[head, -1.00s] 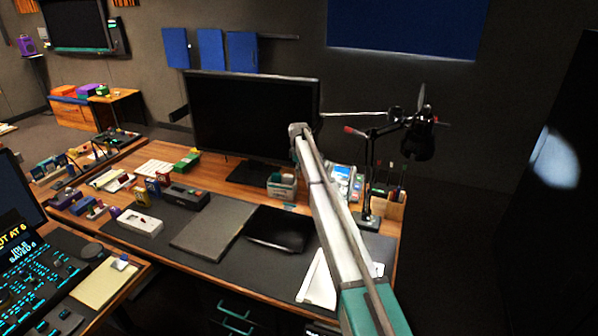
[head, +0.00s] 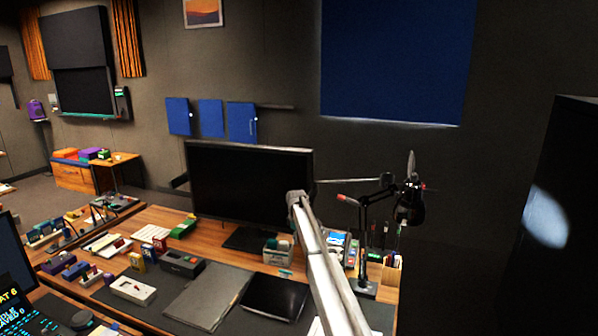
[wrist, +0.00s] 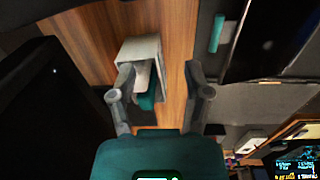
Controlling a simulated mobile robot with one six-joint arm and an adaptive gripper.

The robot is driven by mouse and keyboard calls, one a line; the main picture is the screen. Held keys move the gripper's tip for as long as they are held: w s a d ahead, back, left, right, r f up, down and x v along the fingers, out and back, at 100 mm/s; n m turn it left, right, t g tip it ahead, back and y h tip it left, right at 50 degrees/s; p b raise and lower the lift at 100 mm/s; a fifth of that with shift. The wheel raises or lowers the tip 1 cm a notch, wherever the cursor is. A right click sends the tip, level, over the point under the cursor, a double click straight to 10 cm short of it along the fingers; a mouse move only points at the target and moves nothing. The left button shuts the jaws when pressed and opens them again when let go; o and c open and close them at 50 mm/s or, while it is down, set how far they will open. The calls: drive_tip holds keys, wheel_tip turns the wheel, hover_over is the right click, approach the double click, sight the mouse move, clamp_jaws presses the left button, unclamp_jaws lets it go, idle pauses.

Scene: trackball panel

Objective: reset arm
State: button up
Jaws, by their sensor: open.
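My gripper (wrist: 158,85) is open in the wrist view, its two fingers apart above the wooden desk. A small grey holder (wrist: 142,50) with a teal item in it lies below and near the left finger; I cannot tell whether they touch. Nothing shows gripped between the fingers. In the head view my arm reaches up from the bottom right toward the black monitor (head: 250,190), and the gripper itself is hidden behind the arm's elbow end. The same grey holder (head: 277,252) shows in the head view beside the arm.
A black desk lamp (head: 410,200) stands right of the arm. A grey folder (head: 208,297) and a black tablet (head: 274,297) lie on the dark mat in front. A white box (head: 133,290) and small boxes sit at left.

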drive_tip(key=s+d+m, duration=0.4)
drive_tip(key=s+d, duration=0.2)
drive_tip(key=s, duration=1.3)
drive_tip(key=s+d+m, duration=0.5)
drive_tip(key=s, duration=1.5)
drive_tip(key=s+d+m, duration=0.5)
drive_tip(key=s+d, duration=0.1)
drive_tip(key=s, duration=1.4)
drive_tip(key=shift+s+d+r+g, duration=0.15)
drive_tip(key=shift+d+r+g, duration=0.05)
drive_tip(key=shift+d+g, duration=0.15)
